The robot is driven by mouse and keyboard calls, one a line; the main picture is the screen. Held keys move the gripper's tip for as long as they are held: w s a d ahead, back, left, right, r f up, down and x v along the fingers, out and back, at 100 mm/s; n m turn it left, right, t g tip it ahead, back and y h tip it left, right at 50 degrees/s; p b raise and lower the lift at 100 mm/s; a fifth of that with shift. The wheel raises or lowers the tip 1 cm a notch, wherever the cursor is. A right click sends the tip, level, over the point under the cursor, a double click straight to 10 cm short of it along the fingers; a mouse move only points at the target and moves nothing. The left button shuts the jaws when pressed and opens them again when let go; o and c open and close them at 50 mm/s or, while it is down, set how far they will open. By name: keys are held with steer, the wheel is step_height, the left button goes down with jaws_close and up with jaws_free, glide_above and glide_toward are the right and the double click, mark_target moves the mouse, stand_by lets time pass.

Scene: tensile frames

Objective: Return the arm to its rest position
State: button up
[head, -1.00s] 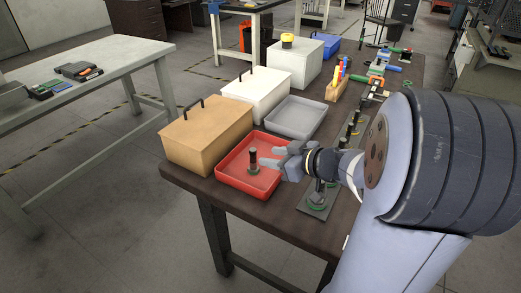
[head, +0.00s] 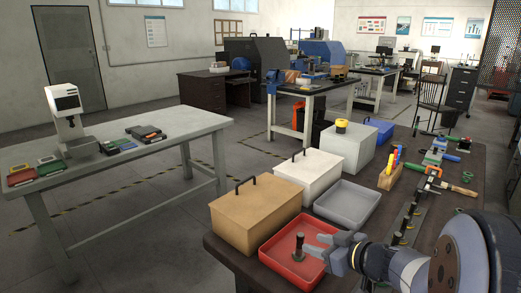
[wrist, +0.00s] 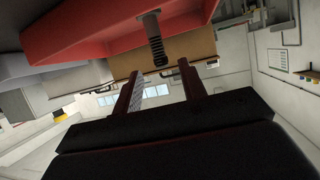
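My gripper (head: 316,247) is open and empty at the right side of the red tray (head: 275,262) on the dark workbench. A dark post-like specimen (head: 298,246) stands upright in the tray, just left of my fingertips and apart from them. In the wrist view, which looks upside down, the two fingers of my gripper (wrist: 160,70) are spread with a gap between them. The specimen (wrist: 153,35) and the red tray (wrist: 85,38) show beyond the fingertips. My arm comes in from the lower right.
A tan box (head: 255,225) and a white box (head: 308,180) with handles stand behind the red tray. A grey tray (head: 347,205) is empty. Tools (head: 452,187) lie farther back.

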mark_target(295, 251)
steer(key=b+x, duration=0.2)
steer(key=x, duration=0.6)
steer(key=shift+w+a+f, duration=0.15)
steer(key=shift+a+f, duration=0.05)
step_height(295, 251, up, 3)
steer(key=shift+d+r+p, duration=0.1)
steer(key=shift+p, duration=0.6)
steer(key=shift+r+p, duration=0.3)
steer(key=shift+r, duration=0.4)
